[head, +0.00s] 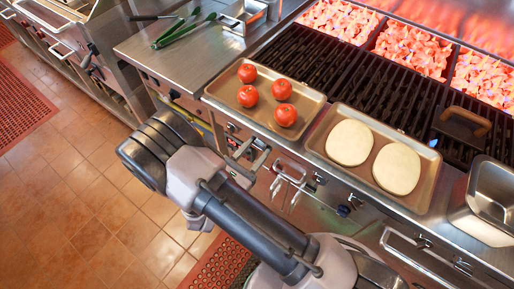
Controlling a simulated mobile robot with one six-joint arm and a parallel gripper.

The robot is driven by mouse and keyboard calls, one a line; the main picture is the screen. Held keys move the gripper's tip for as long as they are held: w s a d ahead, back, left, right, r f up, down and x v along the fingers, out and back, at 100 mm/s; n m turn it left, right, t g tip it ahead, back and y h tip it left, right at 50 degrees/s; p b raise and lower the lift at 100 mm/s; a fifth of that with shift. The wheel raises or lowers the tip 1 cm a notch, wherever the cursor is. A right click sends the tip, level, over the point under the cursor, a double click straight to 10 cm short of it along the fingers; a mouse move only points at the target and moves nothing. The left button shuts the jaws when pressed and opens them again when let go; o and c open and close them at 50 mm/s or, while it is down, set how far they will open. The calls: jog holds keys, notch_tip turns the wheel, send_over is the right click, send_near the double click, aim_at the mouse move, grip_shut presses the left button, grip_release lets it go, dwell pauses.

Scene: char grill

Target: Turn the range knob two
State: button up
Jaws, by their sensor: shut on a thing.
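My gripper (247,152) is at the front control panel of the range (305,208), below the tray of tomatoes. Its two fingers point at the panel and are shut on a range knob, which is mostly hidden between them. I cannot read any number on it. Other knobs show along the panel: a dark knob (173,94) to the left, and a dark knob (320,178) and a blue-tinted knob (343,211) to the right.
A tray with tomatoes (226,96) and a tray with two flat rounds (324,127) rest on the grill's front edge. Hot coals (410,48) glow behind the grates. Tongs (180,32) lie at the upper left. A steel pan (491,196) stands at the right.

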jog(key=shift+m, duration=3.9)
jog(key=shift+b, duration=0.3)
jog(key=o, duration=1.4)
jog(key=shift+c, duration=0.2)
jog(key=shift+a, duration=0.15)
jog(key=p+v, duration=0.4)
jog(key=v, duration=1.3)
